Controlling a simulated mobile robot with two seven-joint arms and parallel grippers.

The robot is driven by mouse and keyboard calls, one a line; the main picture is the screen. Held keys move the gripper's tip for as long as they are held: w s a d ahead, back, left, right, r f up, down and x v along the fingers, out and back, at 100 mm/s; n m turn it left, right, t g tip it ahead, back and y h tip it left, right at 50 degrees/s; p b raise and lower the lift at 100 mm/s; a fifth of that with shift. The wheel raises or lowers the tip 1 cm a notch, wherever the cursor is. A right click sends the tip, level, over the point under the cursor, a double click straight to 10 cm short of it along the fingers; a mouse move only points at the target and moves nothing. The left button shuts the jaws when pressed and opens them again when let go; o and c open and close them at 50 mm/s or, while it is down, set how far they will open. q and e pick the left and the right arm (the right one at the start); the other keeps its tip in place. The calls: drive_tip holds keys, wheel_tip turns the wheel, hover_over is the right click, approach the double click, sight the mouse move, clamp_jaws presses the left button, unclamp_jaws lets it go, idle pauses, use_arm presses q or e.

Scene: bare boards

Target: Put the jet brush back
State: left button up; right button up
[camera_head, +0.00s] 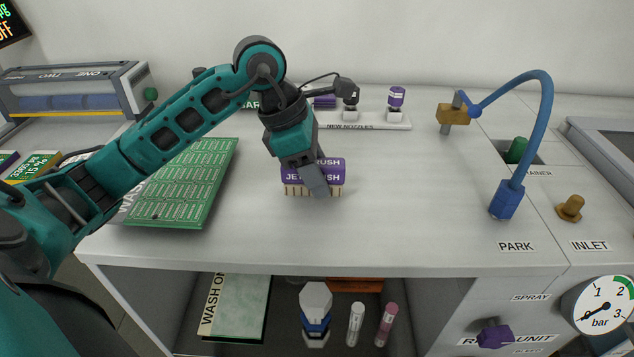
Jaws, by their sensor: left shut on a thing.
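The jet brush (297,179) is a purple block with white lettering and pale bristles along its bottom edge. It is at the middle of the white worktop. My left gripper (318,187) comes down on it from above and is shut on it. One grey finger crosses the front of the brush and hides part of the lettering. The bristles point down. I cannot tell whether they touch the worktop or hang just above it. My right gripper is not in view.
A green board (185,185) lies left of the brush. Behind stands a white rack marked NEW NOZZLES (372,122). A blue hose (547,110) arches at right beside the PARK label (516,247). A shelf below holds bottles and tubes. The worktop between brush and hose is clear.

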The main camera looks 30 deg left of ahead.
use_arm(q)
drive_tip(key=shift+f, duration=1.05)
drive_tip(key=shift+f+b, duration=0.25)
drive_tip(key=shift+b, duration=0.05)
drive_tip(key=o, duration=0.9)
drive_tip(key=shift+r, duration=0.1)
drive_tip(key=shift+o, duration=0.2)
drive_tip(key=shift+a+r+p, duration=0.1)
drive_tip(key=shift+r+p, duration=0.2)
drive_tip(key=shift+r, duration=0.15)
drive_tip(key=p+v, duration=0.1)
drive_tip(key=v, duration=1)
drive_tip(key=shift+s+r, duration=0.1)
drive_tip(key=shift+r, duration=0.15)
